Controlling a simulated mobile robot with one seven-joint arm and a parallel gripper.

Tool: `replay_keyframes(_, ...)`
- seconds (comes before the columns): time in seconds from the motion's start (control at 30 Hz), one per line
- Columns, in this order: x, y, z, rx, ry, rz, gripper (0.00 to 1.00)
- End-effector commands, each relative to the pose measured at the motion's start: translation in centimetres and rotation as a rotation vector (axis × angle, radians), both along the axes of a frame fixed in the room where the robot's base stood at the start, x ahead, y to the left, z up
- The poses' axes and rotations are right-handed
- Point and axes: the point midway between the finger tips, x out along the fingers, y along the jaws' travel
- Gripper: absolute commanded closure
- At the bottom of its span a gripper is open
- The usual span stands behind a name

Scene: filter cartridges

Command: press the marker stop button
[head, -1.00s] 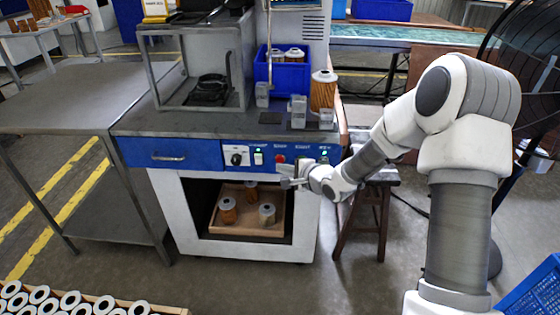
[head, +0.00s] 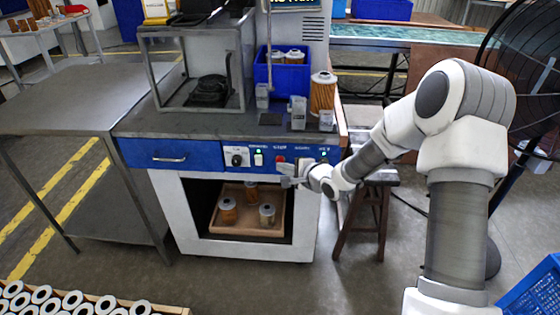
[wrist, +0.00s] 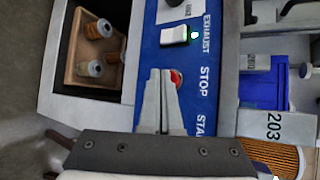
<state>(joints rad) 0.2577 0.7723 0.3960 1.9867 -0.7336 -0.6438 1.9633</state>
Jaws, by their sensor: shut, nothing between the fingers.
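The stop button is a small red button (head: 280,158) on the blue control panel of the machine. In the wrist view the red button (wrist: 177,78) sits beside the word STOP, partly hidden behind my fingers. My gripper (head: 285,176) is shut and empty, in front of the panel and just below the button in the head view. In the wrist view my fingertips (wrist: 161,73) overlap the left edge of the button. I cannot tell whether they touch it.
A white switch (wrist: 175,35) with a lit green lamp, labelled EXHAUST, is close to the button. Below the panel, an open compartment holds a wooden tray (head: 240,230) with several filter cartridges. A large cartridge (head: 322,92) and blue bin (head: 262,75) stand above on the worktop.

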Motion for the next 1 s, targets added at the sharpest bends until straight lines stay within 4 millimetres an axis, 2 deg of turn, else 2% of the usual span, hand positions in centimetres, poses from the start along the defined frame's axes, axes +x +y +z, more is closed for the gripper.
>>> replay_keyframes(1.0, 0.73, -0.02, 0.01, 0.0, 0.0, 0.0, 1.0)
